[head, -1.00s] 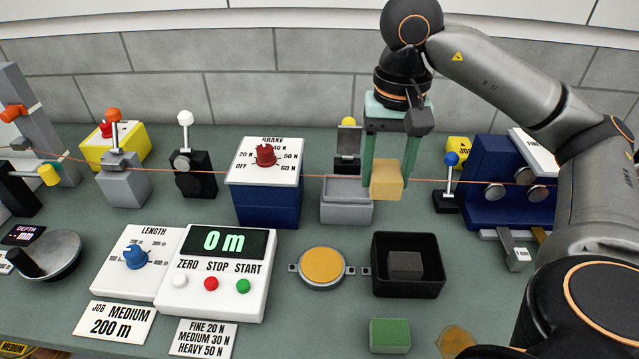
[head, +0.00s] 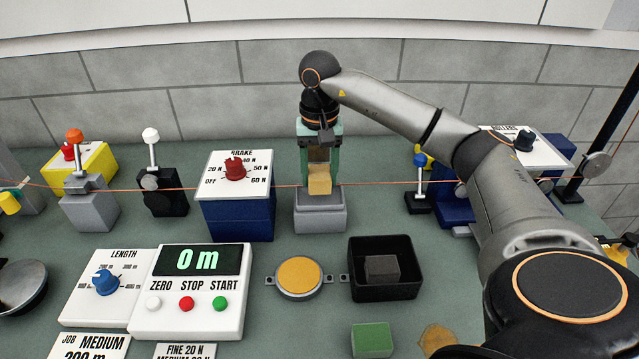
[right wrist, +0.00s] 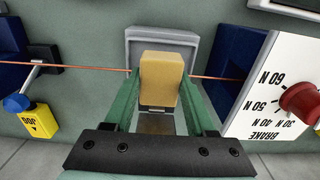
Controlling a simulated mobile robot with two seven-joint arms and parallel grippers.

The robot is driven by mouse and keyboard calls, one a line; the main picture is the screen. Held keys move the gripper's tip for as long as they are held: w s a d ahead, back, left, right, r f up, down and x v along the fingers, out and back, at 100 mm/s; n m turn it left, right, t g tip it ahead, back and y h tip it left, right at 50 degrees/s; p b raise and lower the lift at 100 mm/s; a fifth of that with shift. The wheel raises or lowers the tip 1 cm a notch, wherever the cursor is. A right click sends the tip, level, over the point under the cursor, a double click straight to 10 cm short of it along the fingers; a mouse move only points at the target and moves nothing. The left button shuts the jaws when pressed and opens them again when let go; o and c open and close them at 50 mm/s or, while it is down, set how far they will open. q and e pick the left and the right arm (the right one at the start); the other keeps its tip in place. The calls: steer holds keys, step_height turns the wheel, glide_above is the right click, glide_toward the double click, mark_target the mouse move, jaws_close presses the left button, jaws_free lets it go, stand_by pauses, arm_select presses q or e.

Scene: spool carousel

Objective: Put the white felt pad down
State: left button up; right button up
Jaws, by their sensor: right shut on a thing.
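The only pad I see held is a tan-yellow block (head: 319,182), not clearly white; it also shows in the right wrist view (right wrist: 161,78). My right gripper (head: 320,176) is shut on it, with a green finger on either side. The pad hangs over a grey open-topped holder (head: 320,222), whose rim shows beyond it in the right wrist view (right wrist: 150,35). I cannot tell whether the pad touches the holder. My left gripper is not in view.
An orange wire (head: 390,184) runs across at pad height; its part at the pad is hidden. The blue brake box (head: 238,220) stands close left of the holder. A black tray (head: 385,292) with a dark grey block (head: 381,268) and a green block (head: 371,340) are nearer.

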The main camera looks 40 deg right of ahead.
mark_target(320, 186)
steer(key=shift+f, duration=1.55)
steer(key=shift+f, duration=0.2)
steer(key=o, duration=1.1)
steer(key=shift+c, duration=0.2)
steer(key=shift+r, duration=0.1)
step_height(320, 186, up, 12)
steer(key=shift+r+p, duration=0.15)
steer(key=shift+p, duration=0.4)
